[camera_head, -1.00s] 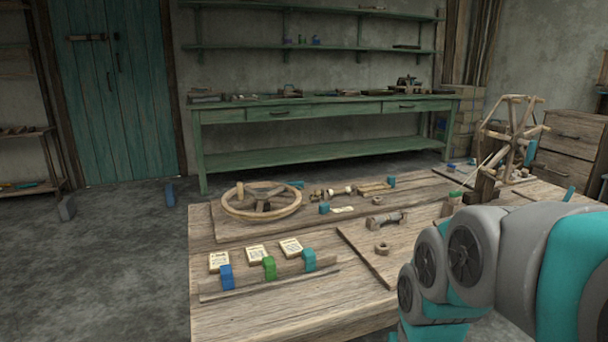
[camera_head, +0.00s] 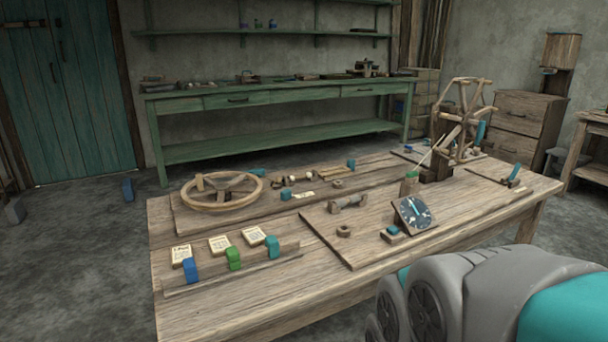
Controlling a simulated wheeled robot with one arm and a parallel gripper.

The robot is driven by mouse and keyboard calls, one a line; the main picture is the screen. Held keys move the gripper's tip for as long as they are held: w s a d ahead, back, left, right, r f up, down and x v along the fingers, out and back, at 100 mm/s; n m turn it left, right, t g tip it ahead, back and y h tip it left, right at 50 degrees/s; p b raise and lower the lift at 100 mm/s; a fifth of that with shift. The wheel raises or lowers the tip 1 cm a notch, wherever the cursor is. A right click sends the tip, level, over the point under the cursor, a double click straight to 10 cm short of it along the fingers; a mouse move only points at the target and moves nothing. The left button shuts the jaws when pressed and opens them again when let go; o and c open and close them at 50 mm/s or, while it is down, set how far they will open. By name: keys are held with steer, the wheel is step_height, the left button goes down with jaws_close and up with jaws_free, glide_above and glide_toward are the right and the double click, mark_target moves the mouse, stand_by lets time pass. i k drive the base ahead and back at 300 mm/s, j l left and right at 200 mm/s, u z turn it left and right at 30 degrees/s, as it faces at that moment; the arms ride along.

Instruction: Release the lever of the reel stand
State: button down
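A teal upright piece (camera_head: 481,132) shows at the reel's right side. A small tilted teal handle (camera_head: 514,172) stands on the table to the right of the stand. I cannot tell which of these teal parts is the lever, or how it is set. My arm fills the lower right corner, in front of the table. My gripper is out of view.
A dial (camera_head: 413,214) stands near the table's front edge (camera_head: 455,234), between my arm and the reel stand. A wooden wheel (camera_head: 222,205), small parts, and a rail (camera_head: 232,269) with coloured clips lie to the left. The tabletop right of the dial is mostly clear.

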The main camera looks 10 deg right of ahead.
mark_target(518, 165)
steer(key=l+z, duration=0.15)
steer(key=z, duration=1.2)
